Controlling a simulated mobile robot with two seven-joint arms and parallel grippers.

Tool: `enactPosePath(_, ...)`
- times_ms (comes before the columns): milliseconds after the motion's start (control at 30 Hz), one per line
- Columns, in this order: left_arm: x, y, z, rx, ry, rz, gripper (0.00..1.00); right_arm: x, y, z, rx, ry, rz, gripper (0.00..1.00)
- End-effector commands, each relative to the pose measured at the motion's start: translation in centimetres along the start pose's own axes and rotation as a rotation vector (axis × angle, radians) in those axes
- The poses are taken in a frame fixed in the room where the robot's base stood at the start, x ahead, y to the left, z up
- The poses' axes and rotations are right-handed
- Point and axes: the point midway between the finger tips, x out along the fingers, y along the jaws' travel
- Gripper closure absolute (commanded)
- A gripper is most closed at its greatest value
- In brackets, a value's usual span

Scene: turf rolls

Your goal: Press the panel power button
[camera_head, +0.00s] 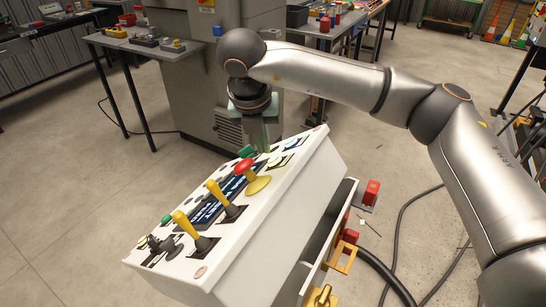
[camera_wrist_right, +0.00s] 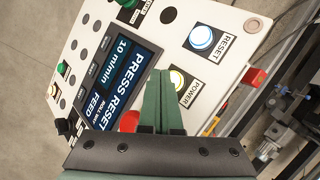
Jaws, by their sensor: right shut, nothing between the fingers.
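The white control panel (camera_head: 290,190) has a tilted top with buttons, levers and a display. In the right wrist view the power button (camera_wrist_right: 178,79), a round button with a yellow-lit ring, lies beside the POWER label (camera_wrist_right: 191,93) and is partly hidden by my fingers. My right gripper (camera_head: 265,143), with green fingers, points down over the panel's far end. In the wrist view its fingers (camera_wrist_right: 160,74) are together and empty, just left of the power button; contact cannot be told. My left gripper is not in view.
A lit reset button (camera_wrist_right: 201,38) sits beyond the power button. A red emergency knob (camera_head: 243,166) and yellow levers (camera_head: 217,192) stand up from the panel. The display (camera_wrist_right: 122,62) reads "PRESS RESET". A grey machine cabinet (camera_head: 190,90) stands behind; open floor lies left.

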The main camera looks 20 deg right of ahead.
Motion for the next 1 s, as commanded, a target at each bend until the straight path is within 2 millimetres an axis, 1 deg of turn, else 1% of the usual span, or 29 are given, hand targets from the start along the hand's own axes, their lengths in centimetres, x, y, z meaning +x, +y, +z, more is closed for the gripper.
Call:
enactPosePath(400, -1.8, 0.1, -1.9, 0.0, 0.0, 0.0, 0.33, -3.0, 1.9, 2.0, -0.001, 0.0, 0.001, 1.0)
enactPosePath(500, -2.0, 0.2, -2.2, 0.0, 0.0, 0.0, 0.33, -3.4, 2.3, 2.3, -0.001, 0.0, 0.001, 1.0)
enactPosePath(1000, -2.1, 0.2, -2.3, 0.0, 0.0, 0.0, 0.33, -3.5, 2.5, 2.5, 0.0, 0.0, 0.001, 1.0)
